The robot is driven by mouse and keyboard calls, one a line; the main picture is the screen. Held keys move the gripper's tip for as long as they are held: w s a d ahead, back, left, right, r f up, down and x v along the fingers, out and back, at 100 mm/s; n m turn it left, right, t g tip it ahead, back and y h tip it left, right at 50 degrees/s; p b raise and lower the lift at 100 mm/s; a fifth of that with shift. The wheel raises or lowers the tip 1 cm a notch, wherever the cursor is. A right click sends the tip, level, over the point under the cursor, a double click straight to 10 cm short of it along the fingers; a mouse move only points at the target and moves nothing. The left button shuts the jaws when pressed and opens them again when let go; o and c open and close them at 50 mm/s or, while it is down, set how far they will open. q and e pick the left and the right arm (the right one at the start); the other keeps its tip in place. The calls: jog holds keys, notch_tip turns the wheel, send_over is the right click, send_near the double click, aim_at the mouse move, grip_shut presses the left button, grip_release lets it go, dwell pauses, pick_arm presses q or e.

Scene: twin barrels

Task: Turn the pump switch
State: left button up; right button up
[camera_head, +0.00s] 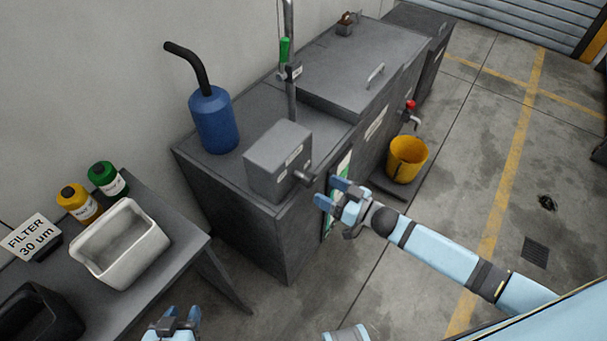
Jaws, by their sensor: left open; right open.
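A grey labelled box (277,160) sits on top of the dark grey cabinet (245,215). A dark knob-like part (302,177) sticks out from its right side; it looks like the pump switch, but its label is too small to read. My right gripper (330,193) is open and empty. It is just right of and slightly below the knob in the picture, with its fingers pointing left toward it and a small gap visible. My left gripper (179,314) is open and empty at the bottom edge, in front of the side table and well away from the box.
A blue canister (213,122) with a black hose and a vertical pipe (290,60) with a green handle stand behind the box. A yellow bucket (407,160) is under a red-handled tap (411,106). The side table holds a white bin (120,243) and bottles. Floor at right is mostly clear.

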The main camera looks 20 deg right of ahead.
aim_at(313, 182)
jog(key=x, duration=0.8)
jog(key=shift+w, duration=0.1)
jog(key=shift+c, duration=0.3)
jog(key=c, duration=0.9)
